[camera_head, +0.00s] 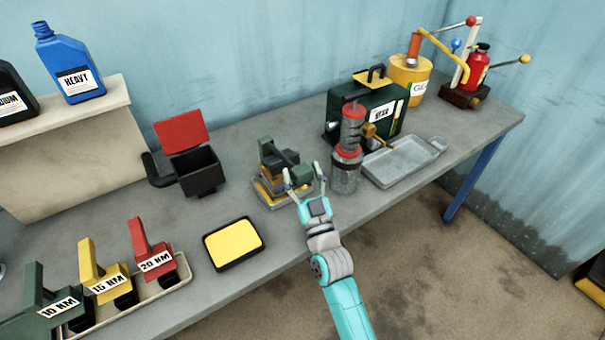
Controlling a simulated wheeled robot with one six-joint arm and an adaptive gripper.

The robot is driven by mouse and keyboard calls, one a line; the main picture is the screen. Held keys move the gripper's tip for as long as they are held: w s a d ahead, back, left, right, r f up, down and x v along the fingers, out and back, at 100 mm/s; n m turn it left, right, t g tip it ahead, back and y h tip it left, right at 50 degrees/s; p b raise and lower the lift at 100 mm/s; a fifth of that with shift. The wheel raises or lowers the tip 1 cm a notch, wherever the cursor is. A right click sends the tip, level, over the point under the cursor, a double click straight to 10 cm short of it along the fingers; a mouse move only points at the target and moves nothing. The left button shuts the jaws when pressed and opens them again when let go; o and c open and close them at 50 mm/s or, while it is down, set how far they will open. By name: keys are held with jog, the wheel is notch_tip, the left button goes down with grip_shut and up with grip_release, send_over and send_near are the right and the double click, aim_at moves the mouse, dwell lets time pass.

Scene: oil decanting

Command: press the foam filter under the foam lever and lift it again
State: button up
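The foam lever (283,157) is a dark green and black press on the table. Its green block end points right, toward my gripper. A yellow-orange layer (266,188), which looks like the foam filter, shows low in the press above a pale tray (271,205). The lever hides much of it, and I cannot tell whether the lever touches it. My gripper (305,178) is at the front right of the press. Its two fingers are spread, one on each side of the green block end in the picture. I cannot tell whether they touch it.
A clear cylinder with red bands (346,172) stands close right of my gripper. Beyond it are a grey tray (408,165) and a green case (384,118). A yellow pad in a black frame (235,244) lies front left. A black bin with a red lid (190,170) stands behind left.

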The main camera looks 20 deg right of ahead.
jog(key=shift+s+f, duration=0.3)
jog(key=shift+s, duration=0.2)
jog(key=s, duration=1.3)
jog(key=shift+s+d+f, duration=0.25)
jog(key=shift+s+d, duration=0.15)
